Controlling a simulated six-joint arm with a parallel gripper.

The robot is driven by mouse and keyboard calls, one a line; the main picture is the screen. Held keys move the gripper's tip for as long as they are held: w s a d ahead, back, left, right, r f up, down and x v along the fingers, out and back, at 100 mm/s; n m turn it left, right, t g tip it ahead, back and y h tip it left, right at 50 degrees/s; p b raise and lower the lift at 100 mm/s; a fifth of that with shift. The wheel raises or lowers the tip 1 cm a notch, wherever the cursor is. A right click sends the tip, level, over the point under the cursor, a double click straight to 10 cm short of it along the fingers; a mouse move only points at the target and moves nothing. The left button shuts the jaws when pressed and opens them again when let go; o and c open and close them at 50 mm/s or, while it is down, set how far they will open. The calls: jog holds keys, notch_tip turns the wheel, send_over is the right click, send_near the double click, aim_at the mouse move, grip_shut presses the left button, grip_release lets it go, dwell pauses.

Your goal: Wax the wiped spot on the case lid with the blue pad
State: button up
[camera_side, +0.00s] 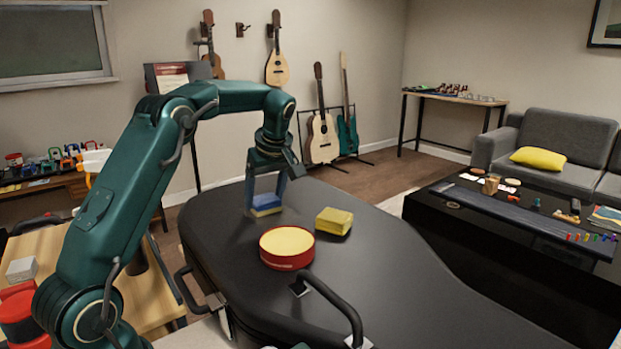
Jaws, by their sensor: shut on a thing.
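The black case lid (370,285) lies flat across the middle of the view. My gripper (266,192) points down over its far left part and is shut on the blue pad (266,202). The pad is at or just above the lid; I cannot tell if it touches. A paler, yellowish layer shows along the pad's lower edge. A red round tin (287,249) with a pale yellow top surface stands on the lid, nearer the camera. A yellow block or pad (334,221) lies right of the gripper. I cannot make out a wiped spot.
A black handle (333,303) rises from the lid in front of the tin. Another handle (181,292) stands out at the case's left edge. A dark low table (470,222) with small items is at the right. The lid's right part is bare.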

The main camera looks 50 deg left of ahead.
aim_at(277, 218)
jog(key=shift+d, duration=2.8)
jog(key=shift+a, duration=0.1)
jog(key=shift+a, duration=2.9)
jog(key=shift+d, duration=3)
jog(key=shift+a, duration=3)
jog(key=shift+d, duration=0.1)
jog(key=shift+d+f, duration=0.1)
jog(key=shift+d, duration=2.85)
